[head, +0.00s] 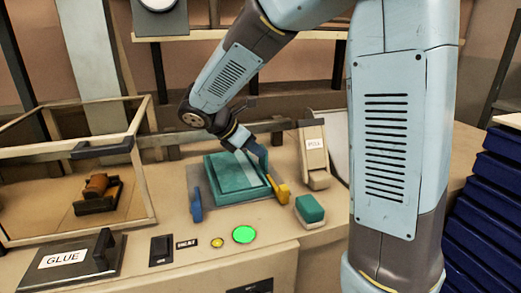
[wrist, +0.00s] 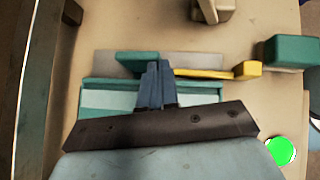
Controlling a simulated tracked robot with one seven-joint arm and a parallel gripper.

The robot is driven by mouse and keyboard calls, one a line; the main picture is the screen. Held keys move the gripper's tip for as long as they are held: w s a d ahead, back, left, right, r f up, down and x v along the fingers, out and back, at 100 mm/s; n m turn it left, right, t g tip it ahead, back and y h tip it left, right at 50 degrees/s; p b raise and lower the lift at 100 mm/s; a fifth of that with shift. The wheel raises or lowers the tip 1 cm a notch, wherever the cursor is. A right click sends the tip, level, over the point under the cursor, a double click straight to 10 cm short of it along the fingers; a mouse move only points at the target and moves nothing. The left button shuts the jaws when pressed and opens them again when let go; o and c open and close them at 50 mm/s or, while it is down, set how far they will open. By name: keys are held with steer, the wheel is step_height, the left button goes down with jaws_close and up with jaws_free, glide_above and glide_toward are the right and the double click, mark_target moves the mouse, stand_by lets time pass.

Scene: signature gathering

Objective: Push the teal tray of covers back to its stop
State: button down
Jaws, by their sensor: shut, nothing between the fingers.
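The teal tray (head: 243,199) sits on a grey plate on the bench in the head view, between a blue piece (head: 196,206) at left and a yellow piece (head: 281,192) at right. It also shows in the wrist view (wrist: 97,84), partly hidden by my gripper's body. My gripper (head: 262,161) is shut and empty, with its blue fingers (wrist: 156,68) pointing down over the tray's right part in the head view. I cannot tell whether the fingertips touch the tray. The covers are hard to make out, and I cannot identify the stop.
A teal-topped block (head: 309,209) and a lit green button (head: 243,234) are near the tray. A labelled tilted holder (head: 314,152) stands at its back right. A glass case (head: 75,170) and a GLUE box (head: 68,262) are at left. Blue stacked trays (head: 488,215) stand at far right.

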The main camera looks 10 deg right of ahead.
steer(key=shift+d, duration=0.3)
